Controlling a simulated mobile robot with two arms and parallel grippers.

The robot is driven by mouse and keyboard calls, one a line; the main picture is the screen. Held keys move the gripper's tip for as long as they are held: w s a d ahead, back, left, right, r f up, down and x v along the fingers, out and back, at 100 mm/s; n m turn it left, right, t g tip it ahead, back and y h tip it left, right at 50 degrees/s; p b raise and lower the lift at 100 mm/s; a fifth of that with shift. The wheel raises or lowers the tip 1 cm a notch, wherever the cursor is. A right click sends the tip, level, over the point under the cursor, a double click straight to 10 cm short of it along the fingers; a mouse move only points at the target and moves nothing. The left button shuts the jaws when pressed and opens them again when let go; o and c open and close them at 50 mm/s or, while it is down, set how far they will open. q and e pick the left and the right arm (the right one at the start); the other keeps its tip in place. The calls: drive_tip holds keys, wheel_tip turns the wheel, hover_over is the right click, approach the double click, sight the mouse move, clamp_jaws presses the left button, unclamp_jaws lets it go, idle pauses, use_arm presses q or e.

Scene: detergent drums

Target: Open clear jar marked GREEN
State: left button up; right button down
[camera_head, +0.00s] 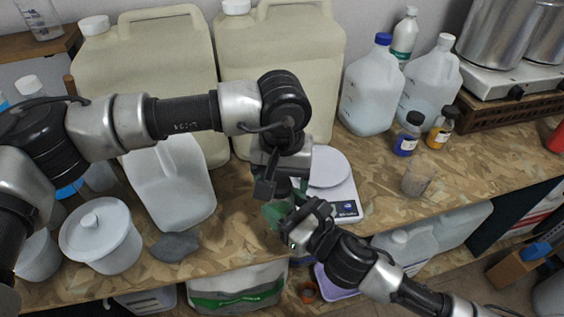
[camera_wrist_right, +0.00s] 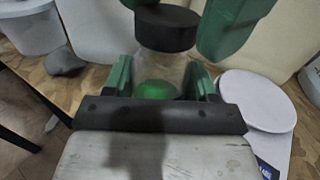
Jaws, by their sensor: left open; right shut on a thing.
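The clear jar with a dark lid (camera_wrist_right: 167,28) and green contents (camera_wrist_right: 158,89) stands upright between the green fingers of my right gripper (camera_wrist_right: 160,78), which is shut on its body. In the head view the jar is mostly hidden by my grippers, near the bench's front edge. My left gripper (camera_head: 284,186) points down from above the jar and is open. In the right wrist view its green fingers (camera_wrist_right: 226,28) are on either side of the lid; I cannot tell whether they touch it. Any marking on the jar is not readable.
A white scale (camera_head: 327,171) sits just right of the jar. Large beige canisters (camera_head: 280,60) stand behind. A white lidded tub (camera_head: 100,235) and grey stone (camera_head: 174,247) are left.

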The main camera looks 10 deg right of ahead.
use_arm(q)
drive_tip(key=shift+f, duration=0.4)
drive_tip(key=shift+c, duration=0.4)
